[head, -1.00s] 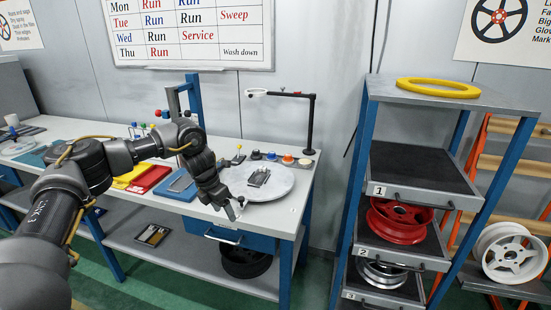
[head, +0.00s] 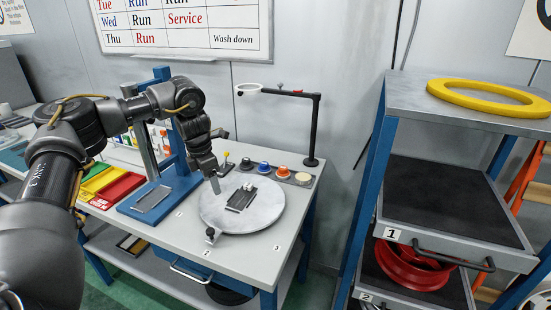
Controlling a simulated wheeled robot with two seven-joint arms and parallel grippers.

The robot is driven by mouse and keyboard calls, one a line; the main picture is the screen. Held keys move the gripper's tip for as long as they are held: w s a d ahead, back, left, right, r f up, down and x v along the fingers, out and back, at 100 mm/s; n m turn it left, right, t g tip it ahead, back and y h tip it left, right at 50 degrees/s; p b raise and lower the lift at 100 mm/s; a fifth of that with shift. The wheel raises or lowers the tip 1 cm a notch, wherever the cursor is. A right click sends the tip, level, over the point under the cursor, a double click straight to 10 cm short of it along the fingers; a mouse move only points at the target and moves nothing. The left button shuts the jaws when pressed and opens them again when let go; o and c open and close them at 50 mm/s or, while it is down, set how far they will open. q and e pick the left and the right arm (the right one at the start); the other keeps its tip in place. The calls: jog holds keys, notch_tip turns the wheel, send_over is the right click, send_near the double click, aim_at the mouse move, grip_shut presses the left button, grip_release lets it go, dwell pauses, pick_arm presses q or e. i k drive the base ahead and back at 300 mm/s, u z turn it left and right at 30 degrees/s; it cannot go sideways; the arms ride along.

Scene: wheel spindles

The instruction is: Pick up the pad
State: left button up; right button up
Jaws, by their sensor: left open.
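A small dark grey flat piece with light parts on it (head: 241,197) lies on a round light grey disc (head: 240,222) on the bench; it may be the pad, but I cannot tell for sure. Another flat grey piece (head: 152,198) lies on the blue base of a stand. My left gripper (head: 216,187) points down at the left edge of the disc, just left of the dark piece and apart from it. It is open and seems empty; its fingers look narrow from here. My right gripper is out of view.
Several coloured knobs (head: 264,167) line the bench behind the disc, beside a black post with a ring arm (head: 314,120). A blue stand (head: 180,172) and red tray (head: 117,188) are to the left. A shelf rack with a yellow ring (head: 488,98) stands right.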

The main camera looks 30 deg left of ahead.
aim_at(264, 170)
jog(key=i, duration=0.9)
